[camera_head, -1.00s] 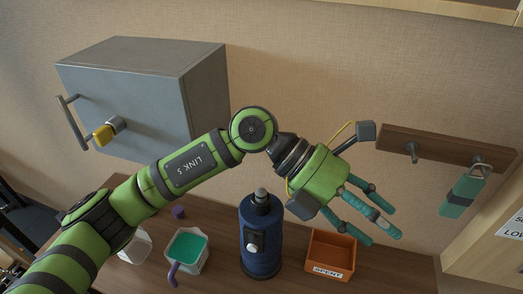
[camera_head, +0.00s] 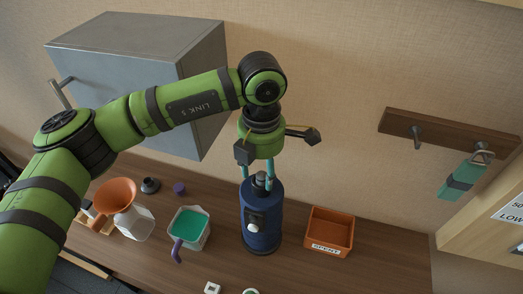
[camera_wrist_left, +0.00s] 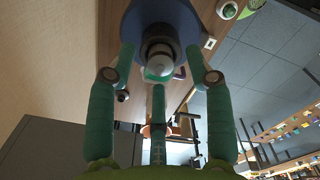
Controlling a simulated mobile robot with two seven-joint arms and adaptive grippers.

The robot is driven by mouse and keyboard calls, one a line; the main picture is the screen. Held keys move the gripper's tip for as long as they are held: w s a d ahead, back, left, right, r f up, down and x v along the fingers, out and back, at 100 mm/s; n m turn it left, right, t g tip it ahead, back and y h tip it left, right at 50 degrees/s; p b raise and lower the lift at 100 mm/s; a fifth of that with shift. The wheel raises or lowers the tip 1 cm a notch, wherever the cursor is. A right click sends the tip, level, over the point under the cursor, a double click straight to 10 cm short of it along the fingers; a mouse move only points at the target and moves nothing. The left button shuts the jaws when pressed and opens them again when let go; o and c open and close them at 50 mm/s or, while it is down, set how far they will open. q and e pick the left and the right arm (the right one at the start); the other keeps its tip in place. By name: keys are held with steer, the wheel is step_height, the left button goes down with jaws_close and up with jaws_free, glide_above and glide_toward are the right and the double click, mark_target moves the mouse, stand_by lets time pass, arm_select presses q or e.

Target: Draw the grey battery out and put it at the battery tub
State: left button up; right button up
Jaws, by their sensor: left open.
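The grey battery (camera_head: 261,179) stands upright in the top of the blue tower (camera_head: 262,226) on the wooden counter. In the wrist view the battery's rounded grey end (camera_wrist_left: 158,63) shows against the blue tower (camera_wrist_left: 150,22). My left gripper (camera_head: 257,183) points down over the tower, its teal fingers spread around the battery. In the wrist view the fingers stand apart with a gap around the battery's end. The orange tub (camera_head: 330,232) labelled SPENT stands to the right of the tower and looks empty. My right gripper is out of view.
A white jug with teal contents (camera_head: 189,228) stands left of the tower. An orange funnel (camera_head: 115,195) and small dark pieces are further left. A grey wall cabinet (camera_head: 140,80) is behind my arm. A teal tag (camera_head: 464,178) hangs from the hook rail (camera_head: 445,133) at right.

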mark_target(262, 175)
arm_select(q)
steer(key=shift+f, duration=0.4)
jaws_close()
steer(key=c, duration=0.7)
jaws_free()
steer(key=shift+c, duration=0.2)
jaws_close()
steer(key=shift+r, duration=0.65)
steer(key=shift+r+p, duration=1.25)
steer(key=shift+r, duration=1.7)
